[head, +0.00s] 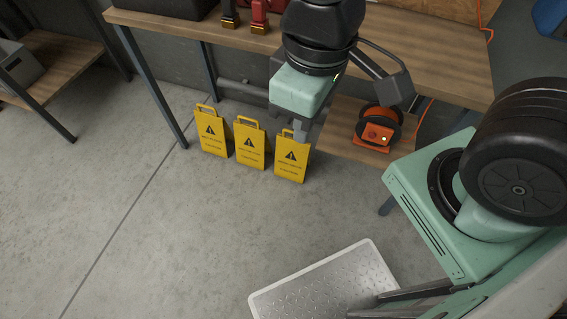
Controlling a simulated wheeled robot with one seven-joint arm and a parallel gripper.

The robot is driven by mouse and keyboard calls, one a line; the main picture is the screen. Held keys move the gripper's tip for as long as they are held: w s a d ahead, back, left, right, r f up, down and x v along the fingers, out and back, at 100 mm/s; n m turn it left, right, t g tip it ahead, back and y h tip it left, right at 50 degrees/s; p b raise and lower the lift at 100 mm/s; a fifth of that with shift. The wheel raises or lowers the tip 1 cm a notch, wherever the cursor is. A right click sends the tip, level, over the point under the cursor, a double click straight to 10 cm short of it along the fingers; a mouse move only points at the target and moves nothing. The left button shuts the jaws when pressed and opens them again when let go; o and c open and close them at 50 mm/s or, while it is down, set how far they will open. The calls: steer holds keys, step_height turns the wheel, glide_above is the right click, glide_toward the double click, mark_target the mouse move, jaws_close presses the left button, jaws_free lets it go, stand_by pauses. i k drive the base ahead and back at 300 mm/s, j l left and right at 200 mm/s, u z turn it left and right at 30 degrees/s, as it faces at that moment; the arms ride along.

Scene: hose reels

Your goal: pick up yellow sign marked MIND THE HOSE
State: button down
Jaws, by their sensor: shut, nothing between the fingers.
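Three yellow folding signs stand in a row on the floor in front of the bench: a left sign (211,134), a middle sign (250,147) and a right sign (291,160). Each has a top handle, a black warning triangle and small dark lettering. The lettering is too small to read, so I cannot tell which one says MIND THE HOSE. My gripper (301,131) points down at the top of the right sign, by its handle. It is shut and holds nothing. My arm hides part of the space behind it, and I cannot tell whether the fingers touch the sign.
A wooden bench (420,66) stands behind, with a dark leg (153,95) left of the signs. An orange reel (376,137) sits on a low wooden shelf (343,149) to the right. A metal tread plate (322,290) lies in front. The floor at left is clear.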

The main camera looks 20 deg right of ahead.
mark_target(252, 142)
steer(key=j+z, duration=0.1)
steer(key=z, duration=0.3)
steer(key=i+j+z, duration=0.1)
steer(key=z, duration=0.3)
steer(key=j+z, duration=0.15)
steer(key=z, duration=0.3)
steer(key=j+z, duration=0.1)
steer(key=z, duration=0.3)
steer(key=j+z, duration=0.2)
steer(key=j, duration=0.25)
steer(key=j+z, duration=0.15)
steer(key=j, duration=0.3)
steer(key=k+j+z, duration=0.2)
steer(key=j, duration=0.2)
steer(key=j+z, duration=0.15)
steer(key=j, duration=0.3)
steer(key=k+j+z, duration=0.2)
steer(key=j, duration=0.2)
steer(key=k+j, duration=0.1)
steer(key=j, duration=0.3)
steer(key=k+j, duration=0.1)
steer(key=j, duration=0.3)
